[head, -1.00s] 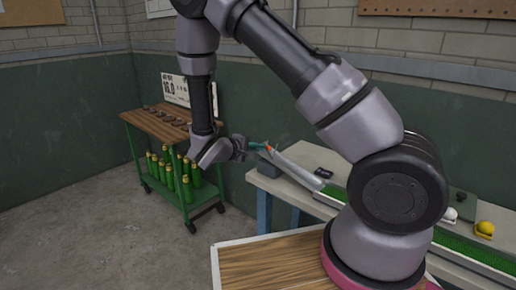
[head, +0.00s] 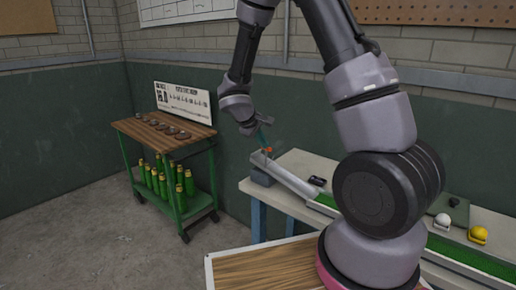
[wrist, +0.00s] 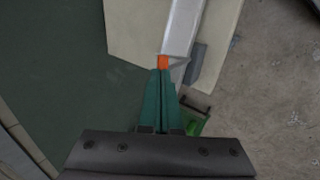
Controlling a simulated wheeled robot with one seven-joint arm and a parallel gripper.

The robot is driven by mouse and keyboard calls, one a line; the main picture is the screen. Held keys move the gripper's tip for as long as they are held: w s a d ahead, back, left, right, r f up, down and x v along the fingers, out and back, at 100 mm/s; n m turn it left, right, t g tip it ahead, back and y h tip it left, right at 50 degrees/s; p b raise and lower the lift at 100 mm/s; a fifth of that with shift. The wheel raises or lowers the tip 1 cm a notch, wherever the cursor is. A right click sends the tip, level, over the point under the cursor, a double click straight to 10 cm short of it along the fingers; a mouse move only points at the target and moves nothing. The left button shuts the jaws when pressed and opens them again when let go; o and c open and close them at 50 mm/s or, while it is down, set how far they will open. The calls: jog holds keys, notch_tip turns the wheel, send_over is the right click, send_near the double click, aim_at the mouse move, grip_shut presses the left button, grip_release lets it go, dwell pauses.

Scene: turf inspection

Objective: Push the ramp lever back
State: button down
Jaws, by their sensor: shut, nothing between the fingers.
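The pale grey ramp (head: 291,180) slopes down to the right on the bench, from a dark block at its upper end. The small orange lever (head: 267,151) is at that upper end. My gripper (head: 265,146) is shut and empty, its teal fingers pointing down just above the lever in the head view. In the wrist view my gripper (wrist: 159,72) has its fingertips right at the orange lever (wrist: 163,62), with the ramp (wrist: 183,28) beyond. I cannot tell whether they touch. The fingers hide the lower part of the lever in the wrist view.
The bench (head: 252,187) carries a green turf strip (head: 470,257), a white ball (head: 442,221) and a yellow ball (head: 479,234). A small black object (head: 317,181) lies beside the ramp. A green cart (head: 200,206) with bottles and dark discs stands left. The floor in front is clear.

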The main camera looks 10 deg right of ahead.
jog(key=shift+w+d+g+y, duration=0.7)
jog(key=shift+w+d+y, duration=0.1)
jog(key=shift+d+y, duration=0.25)
jog(key=shift+r, duration=0.1)
jog(key=shift+r, duration=0.7)
jog(key=w+d+r+v, duration=0.1)
jog(key=d+v, duration=0.1)
jog(key=v, duration=1.1)
jog(key=shift+w+r, duration=0.25)
jog(key=shift+r, duration=0.2)
